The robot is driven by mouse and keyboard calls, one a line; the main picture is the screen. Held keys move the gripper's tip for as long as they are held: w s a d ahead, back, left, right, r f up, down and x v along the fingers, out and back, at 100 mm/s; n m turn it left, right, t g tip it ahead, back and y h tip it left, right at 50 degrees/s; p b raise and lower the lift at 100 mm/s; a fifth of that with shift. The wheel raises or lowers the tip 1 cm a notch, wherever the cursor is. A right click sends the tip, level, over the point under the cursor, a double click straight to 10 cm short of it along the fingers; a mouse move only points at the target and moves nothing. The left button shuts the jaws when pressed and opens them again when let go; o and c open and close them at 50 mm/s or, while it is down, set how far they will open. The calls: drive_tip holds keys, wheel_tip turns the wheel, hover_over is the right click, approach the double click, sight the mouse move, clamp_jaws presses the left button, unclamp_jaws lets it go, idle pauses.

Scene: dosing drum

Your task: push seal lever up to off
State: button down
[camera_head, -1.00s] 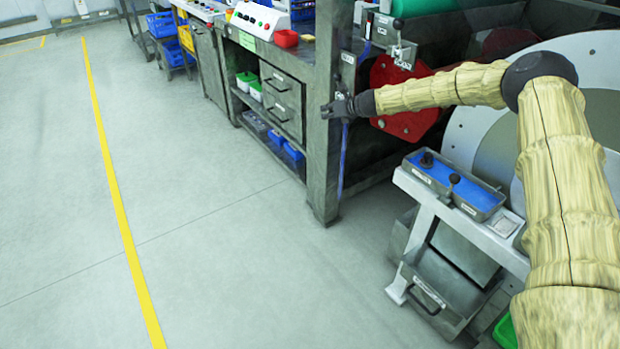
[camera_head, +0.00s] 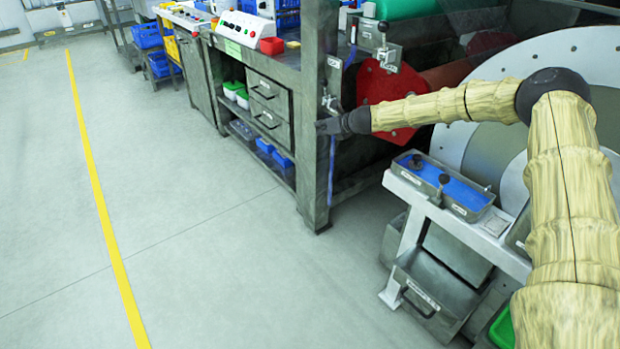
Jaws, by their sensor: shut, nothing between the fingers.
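My gripper (camera_head: 322,127) is shut and empty at the front of the grey frame post (camera_head: 315,190). A small metal lever fitting (camera_head: 328,102) is on this post, just above my gripper. Its label is too small to read, so I cannot tell for sure that it is the seal lever or which position it is in. I cannot tell whether my fingertips touch it. My gripper hides part of the post and the blue strip below the fitting.
A black-knobbed lever box (camera_head: 380,45) sits at the frame's top. Right of the post are a red guard plate (camera_head: 385,88), a large drum disc (camera_head: 490,150) and a stand with a blue-topped tray (camera_head: 445,185). The floor (camera_head: 190,250) at left is clear.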

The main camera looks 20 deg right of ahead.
drive_tip(key=v, duration=0.6)
drive_tip(key=s+a+f+n+g+p, duration=0.2)
drive_tip(key=s+a+f+n, duration=0.4)
drive_tip(key=s+a+f, duration=0.3)
drive_tip(key=shift+s+a+f+g+p, duration=0.35)
drive_tip(key=shift+a+f+g, duration=0.4)
drive_tip(key=shift+f, duration=0.9)
drive_tip(key=shift+a, duration=0.2)
drive_tip(key=s+a+f+n+g+h+p, duration=0.1)
drive_tip(key=s+a+f+n+p, duration=0.25)
drive_tip(key=s, duration=0.55)
drive_tip(key=s+a+f+n+g+h, duration=0.1)
drive_tip(key=s+a+f+n+g, duration=0.1)
drive_tip(key=s+f+n, duration=0.6)
drive_tip(key=s+a+f+n+g+h+p, duration=0.1)
drive_tip(key=s+a+f+p, duration=0.1)
drive_tip(key=s, duration=0.9)
drive_tip(key=s+d+r+n+g+h+p, duration=0.1)
drive_tip(key=s+n, duration=0.6)
drive_tip(key=s, duration=0.7)
drive_tip(key=s+d+r+n+g+h+p, duration=0.1)
drive_tip(key=s+n, duration=0.6)
drive_tip(key=s, duration=0.8)
drive_tip(key=d+r+g+p, duration=0.1)
drive_tip(key=d+r+p, duration=0.1)
drive_tip(key=p, duration=0.1)
drive_tip(key=shift+d, duration=0.25)
